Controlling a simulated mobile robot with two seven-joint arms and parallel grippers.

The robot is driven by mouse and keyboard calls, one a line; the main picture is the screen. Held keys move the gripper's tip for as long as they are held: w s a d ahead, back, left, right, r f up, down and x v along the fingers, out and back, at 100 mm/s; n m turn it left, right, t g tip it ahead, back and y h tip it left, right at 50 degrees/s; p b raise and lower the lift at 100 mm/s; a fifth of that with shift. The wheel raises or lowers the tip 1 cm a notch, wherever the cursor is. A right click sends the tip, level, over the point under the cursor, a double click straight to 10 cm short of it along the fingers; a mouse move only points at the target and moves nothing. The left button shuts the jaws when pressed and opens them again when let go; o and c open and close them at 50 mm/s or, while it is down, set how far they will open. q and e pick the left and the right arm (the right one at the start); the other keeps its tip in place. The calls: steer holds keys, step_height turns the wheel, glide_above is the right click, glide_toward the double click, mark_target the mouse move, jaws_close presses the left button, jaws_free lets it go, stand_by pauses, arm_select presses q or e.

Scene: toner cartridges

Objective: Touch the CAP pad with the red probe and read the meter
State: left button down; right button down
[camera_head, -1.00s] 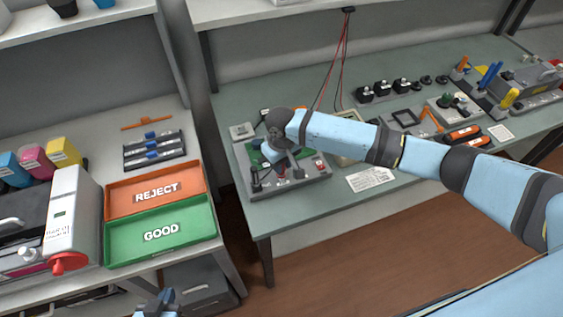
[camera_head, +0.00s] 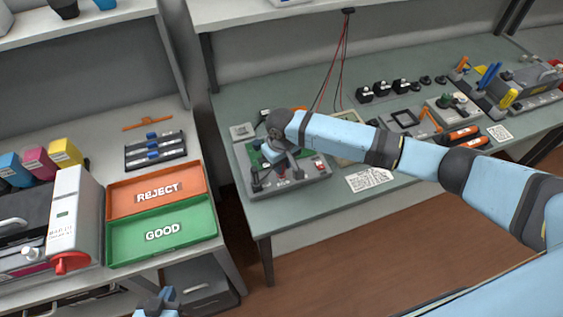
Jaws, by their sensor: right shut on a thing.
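A grey test fixture (camera_head: 300,185) with a green board (camera_head: 256,158) stands at the left end of the right-hand bench. My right gripper (camera_head: 281,172) is low over this fixture, seen from behind and mostly covered by its own wrist. It is shut on what appears to be the red probe, of which only a bit of red shows by the fingertips. I cannot make out the CAP pad or whether the tip touches it. A beige framed device (camera_head: 349,153), perhaps the meter, is partly behind my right arm; no reading is visible. My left gripper (camera_head: 159,297) is at the bottom edge, empty as far as visible.
Red leads (camera_head: 342,75) hang from the shelf behind the fixture. A white printed card (camera_head: 369,180) lies right of it. On the left bench are an orange REJECT tray (camera_head: 120,207) and a green GOOD tray (camera_head: 122,252). A gap separates the benches.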

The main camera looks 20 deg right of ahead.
arm_select(q)
steer(key=shift+r, duration=0.1)
stand_by(0.3)
